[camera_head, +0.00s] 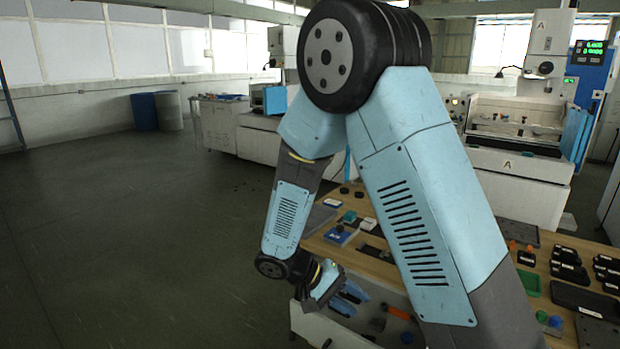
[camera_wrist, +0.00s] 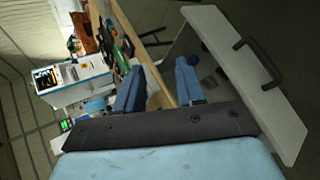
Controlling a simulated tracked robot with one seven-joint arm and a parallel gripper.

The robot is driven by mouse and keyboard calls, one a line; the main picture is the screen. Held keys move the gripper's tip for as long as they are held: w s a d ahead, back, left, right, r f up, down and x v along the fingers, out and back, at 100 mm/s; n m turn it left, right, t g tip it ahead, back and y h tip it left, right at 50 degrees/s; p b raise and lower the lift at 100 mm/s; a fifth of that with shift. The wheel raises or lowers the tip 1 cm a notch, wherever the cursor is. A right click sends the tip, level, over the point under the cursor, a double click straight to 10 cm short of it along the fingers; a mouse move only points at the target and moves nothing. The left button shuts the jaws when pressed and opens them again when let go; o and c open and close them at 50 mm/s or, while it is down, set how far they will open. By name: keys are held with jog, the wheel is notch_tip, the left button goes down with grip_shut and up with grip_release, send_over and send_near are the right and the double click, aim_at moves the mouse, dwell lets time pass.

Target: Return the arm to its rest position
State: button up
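My arm crosses the middle of the head view, light blue and dark grey, bent over at a black shoulder joint. My gripper (camera_head: 347,299) is low in the head view, at the near left end of the workbench, over or beside an open drawer (camera_head: 330,331); its exact height above the drawer is hard to tell. In the wrist view my gripper (camera_wrist: 160,85) has its two blue fingers apart. I see nothing held between them. The arm hides part of the bench.
The wooden bench (camera_head: 376,268) carries small parts, black blocks (camera_head: 566,272) and a green tray (camera_head: 528,283). The drawer front (camera_wrist: 241,70) with its dark handle (camera_wrist: 258,60) shows at right in the wrist view. Machines stand behind. The floor at left (camera_head: 120,240) is clear.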

jog(key=s+d+r+t+y, duration=0.2)
jog(key=s+d+r+y, duration=0.1)
jog(key=r, duration=0.5)
jog(key=s+d+r+m+t+y, duration=0.1)
jog(key=s+d+r+y, duration=0.3)
jog(key=r, duration=0.5)
jog(key=s+d+r+t+y, duration=0.3)
jog(key=s+d+r, duration=0.3)
jog(key=r, duration=0.3)
jog(key=shift+s+d+r+y, duration=0.15)
jog(key=shift+s+d+y, duration=0.05)
jog(key=shift+d+y, duration=0.25)
